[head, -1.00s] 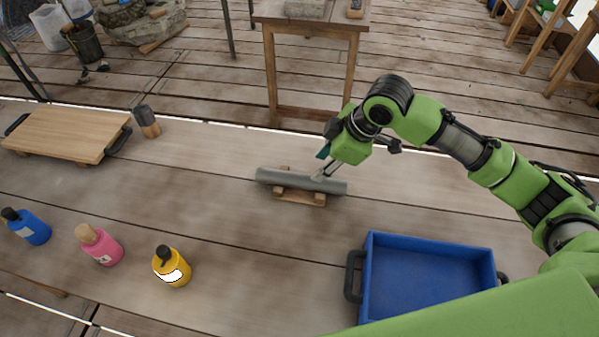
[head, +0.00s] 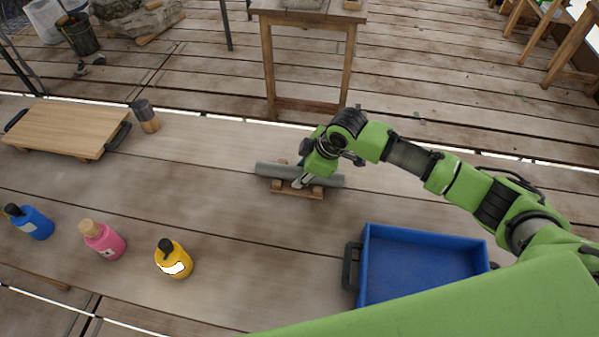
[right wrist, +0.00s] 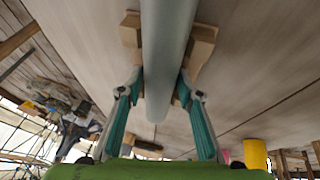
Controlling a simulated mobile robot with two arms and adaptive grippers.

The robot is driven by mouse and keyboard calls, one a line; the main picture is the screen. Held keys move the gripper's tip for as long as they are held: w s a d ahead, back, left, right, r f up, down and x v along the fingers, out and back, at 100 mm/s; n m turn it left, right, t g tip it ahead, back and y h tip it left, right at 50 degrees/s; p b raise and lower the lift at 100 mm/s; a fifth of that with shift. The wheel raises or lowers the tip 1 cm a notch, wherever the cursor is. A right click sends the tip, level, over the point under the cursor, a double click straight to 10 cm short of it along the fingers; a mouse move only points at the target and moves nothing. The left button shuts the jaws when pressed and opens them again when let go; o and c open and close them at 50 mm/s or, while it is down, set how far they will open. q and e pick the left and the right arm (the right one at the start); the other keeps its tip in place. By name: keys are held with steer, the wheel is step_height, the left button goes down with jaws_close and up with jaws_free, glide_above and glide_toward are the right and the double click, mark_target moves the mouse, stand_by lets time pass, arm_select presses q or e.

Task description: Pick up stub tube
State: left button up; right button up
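The stub tube (head: 265,169) is a grey cylinder lying across a small wooden cradle (head: 286,191) on the table. My right gripper (head: 299,183) is down at the middle of the tube. In the right wrist view, the tube (right wrist: 166,50) runs between the two teal fingers of the right gripper (right wrist: 160,82), one on each side. The fingers are apart and very close to the tube's sides; firm contact cannot be made out. The tube rests on the cradle blocks. My left gripper is out of view.
A blue tray (head: 420,265) stands at the front right. Yellow (head: 174,262), pink (head: 104,241) and blue (head: 33,224) bottles stand at the front left. A wooden board (head: 65,130) and a dark-topped cylinder (head: 146,117) are at the back left.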

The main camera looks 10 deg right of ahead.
jaws_close()
steer(key=shift+r, duration=0.15)
